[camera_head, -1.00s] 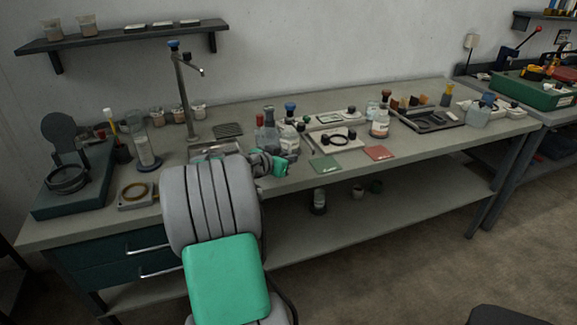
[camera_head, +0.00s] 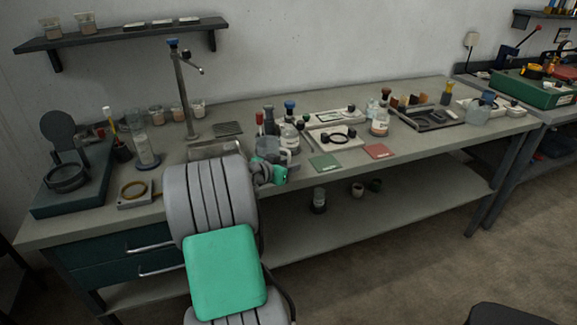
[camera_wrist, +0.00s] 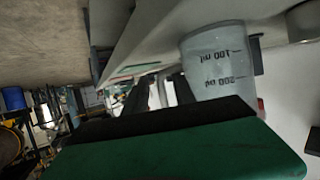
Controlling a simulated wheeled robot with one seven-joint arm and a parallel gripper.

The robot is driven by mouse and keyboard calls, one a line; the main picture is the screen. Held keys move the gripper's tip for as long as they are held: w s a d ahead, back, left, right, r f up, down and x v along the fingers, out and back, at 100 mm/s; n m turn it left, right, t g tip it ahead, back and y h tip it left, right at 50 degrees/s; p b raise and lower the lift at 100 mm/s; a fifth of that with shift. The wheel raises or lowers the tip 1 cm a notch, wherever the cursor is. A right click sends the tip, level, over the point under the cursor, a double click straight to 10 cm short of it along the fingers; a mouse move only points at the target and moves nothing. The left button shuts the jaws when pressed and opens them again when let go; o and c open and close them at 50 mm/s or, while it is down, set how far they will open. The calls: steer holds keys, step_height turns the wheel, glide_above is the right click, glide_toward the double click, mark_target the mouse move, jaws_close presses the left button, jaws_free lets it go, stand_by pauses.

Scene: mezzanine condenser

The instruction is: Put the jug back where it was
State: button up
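The jug (camera_head: 268,149) is a clear grey measuring vessel above the near part of the bench, left of the white-labelled bottle. In the wrist view the jug (camera_wrist: 218,72) is large and close, with dark millilitre marks. My gripper (camera_head: 270,172) is at the jug's near side. In the wrist view its two dark fingers (camera_wrist: 160,97) stand a small gap apart, directly beside the jug wall. The gripper appears shut on the jug, but the gripped part is hidden. I cannot tell whether the jug's base touches the bench.
A green mat (camera_head: 324,162) and a red mat (camera_head: 378,151) lie to the right. Bare bench shows around the mats.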

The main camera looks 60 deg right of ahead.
steer(key=shift+a+r+p, duration=0.1)
steer(key=shift+r+p, duration=0.2)
steer(key=b+v, duration=0.1)
steer(key=v, duration=1)
steer(key=shift+a, duration=0.4)
steer(key=shift+w, duration=0.15)
